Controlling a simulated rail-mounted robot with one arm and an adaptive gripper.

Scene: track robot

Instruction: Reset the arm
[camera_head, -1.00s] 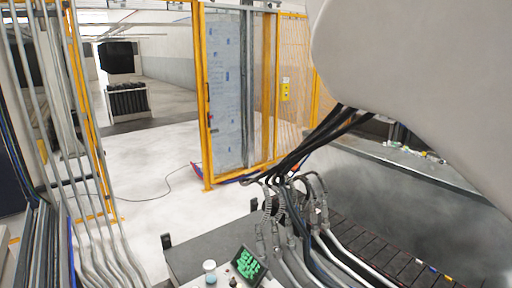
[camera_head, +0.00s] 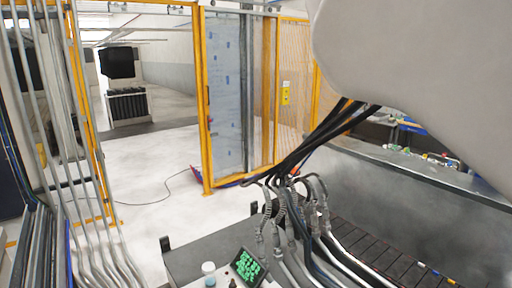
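A large pale grey link of my arm fills the upper right of the head view. Black cables run down from under it to grey connectors near the lower middle. My gripper is not visible in this view, so its state is hidden. No object held by the arm shows.
A yellow-framed safety fence (camera_head: 205,100) with a panel door stands behind. A dark conveyor or track (camera_head: 385,255) runs at the lower right beside a grey metal wall (camera_head: 400,190). Small coloured items lie on the ledge at right. A green-lit display (camera_head: 247,266) sits at the bottom. Pale floor (camera_head: 150,160) is open at left.

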